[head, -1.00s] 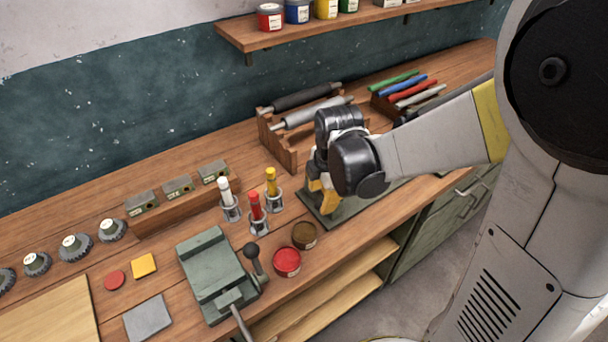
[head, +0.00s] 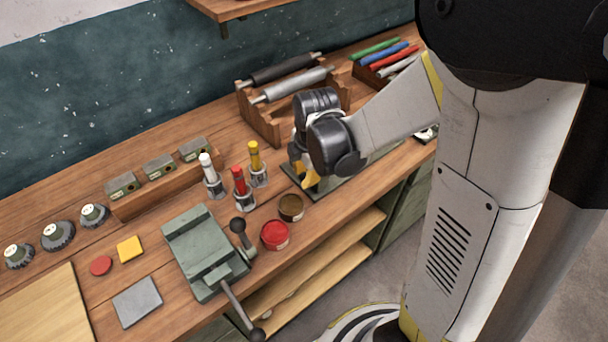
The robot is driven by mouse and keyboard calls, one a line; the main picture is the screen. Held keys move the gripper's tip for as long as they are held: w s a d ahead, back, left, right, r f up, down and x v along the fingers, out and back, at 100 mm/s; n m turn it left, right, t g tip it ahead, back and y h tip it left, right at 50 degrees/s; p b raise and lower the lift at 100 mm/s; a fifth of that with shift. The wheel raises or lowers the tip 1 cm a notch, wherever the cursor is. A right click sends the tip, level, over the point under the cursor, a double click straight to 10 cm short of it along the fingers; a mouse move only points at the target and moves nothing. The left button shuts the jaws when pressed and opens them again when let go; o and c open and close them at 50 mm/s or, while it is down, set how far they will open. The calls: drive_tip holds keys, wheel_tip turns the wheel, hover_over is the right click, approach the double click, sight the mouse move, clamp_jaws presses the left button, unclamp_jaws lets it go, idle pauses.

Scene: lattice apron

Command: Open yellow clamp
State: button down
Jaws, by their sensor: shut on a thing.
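My gripper (head: 308,178) is low over a dark green plate (head: 327,191) on the workbench, right of the tool holders. Yellow patches show at its lower end; I cannot tell whether they are finger parts or a yellow clamp. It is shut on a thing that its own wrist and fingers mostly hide. A yellow-handled upright tool (head: 254,157) stands in a metal holder left of my gripper, apart from it. No other clearly recognisable yellow clamp shows.
White-handled (head: 207,167) and red-handled tools (head: 239,181) stand nearby. A red tin (head: 275,235) and brown tin (head: 291,208) sit by the front edge. A green vise-like device (head: 202,245) is at left. A roller rack (head: 262,120) stands behind my gripper.

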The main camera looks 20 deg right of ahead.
drive_tip(key=shift+r, duration=0.15)
drive_tip(key=shift+w+a+r+g+h+p, duration=0.15)
drive_tip(key=shift+r+g+p, duration=0.1)
drive_tip(key=shift+r+g, duration=0.25)
drive_tip(key=shift+w+d+r+g+h+p, duration=0.1)
drive_tip(key=shift+r+g+p, duration=0.15)
drive_tip(key=shift+r+g, duration=0.25)
drive_tip(key=shift+w+a+r+g+h+p, duration=0.15)
drive_tip(key=shift+r+g+p, duration=0.1)
drive_tip(key=shift+r+g, duration=0.25)
drive_tip(key=shift+w+a+r+g+h, duration=0.15)
drive_tip(key=shift+w+r+g+h, duration=0.3)
drive_tip(key=shift+r+g, duration=0.5)
drive_tip(key=shift+w+a+r+g+h, duration=0.1)
drive_tip(key=shift+w+r+g+h, duration=0.15)
drive_tip(key=shift+w+r+g, duration=0.45)
drive_tip(key=shift+s+g, duration=0.2)
drive_tip(key=shift+g, duration=0.25)
drive_tip(key=c, duration=1.3)
unclamp_jaws()
drive_tip(key=shift+o, duration=0.2)
drive_tip(key=shift+r, duration=0.15)
